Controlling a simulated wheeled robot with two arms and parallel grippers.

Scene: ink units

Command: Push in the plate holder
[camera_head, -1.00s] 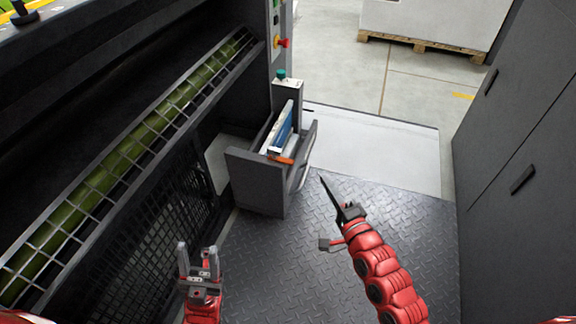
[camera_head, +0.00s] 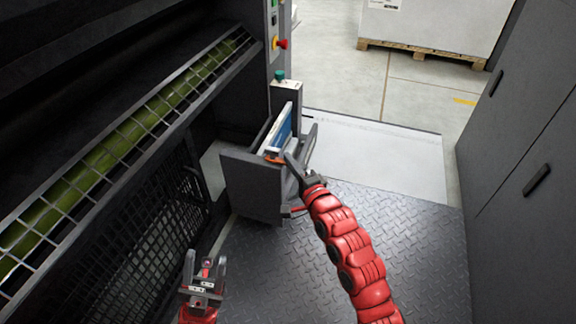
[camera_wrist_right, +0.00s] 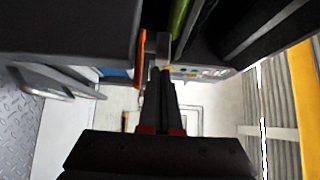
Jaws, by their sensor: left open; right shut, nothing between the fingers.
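The plate holder, a grey drawer-like box (camera_head: 252,187), stands out from the machine's side in the head view. Inside are an upright blue-and-white plate-like piece (camera_head: 281,130) and an orange part (camera_head: 273,158) at its near end. My right gripper (camera_head: 289,158) is shut and empty at the holder's near right corner, close to the orange part. In the right wrist view its fingertips (camera_wrist_right: 162,74) are beside an orange strip (camera_wrist_right: 142,66); contact cannot be told. My left gripper (camera_head: 205,264) is open and empty, low at the left, apart from the holder.
The machine's mesh guard (camera_head: 150,250) and green roller (camera_head: 100,160) run along the left. A post with a green button (camera_head: 279,77) stands behind the holder. Grey cabinets (camera_head: 520,150) stand at the right. The tread-plate floor (camera_head: 400,240) between is clear.

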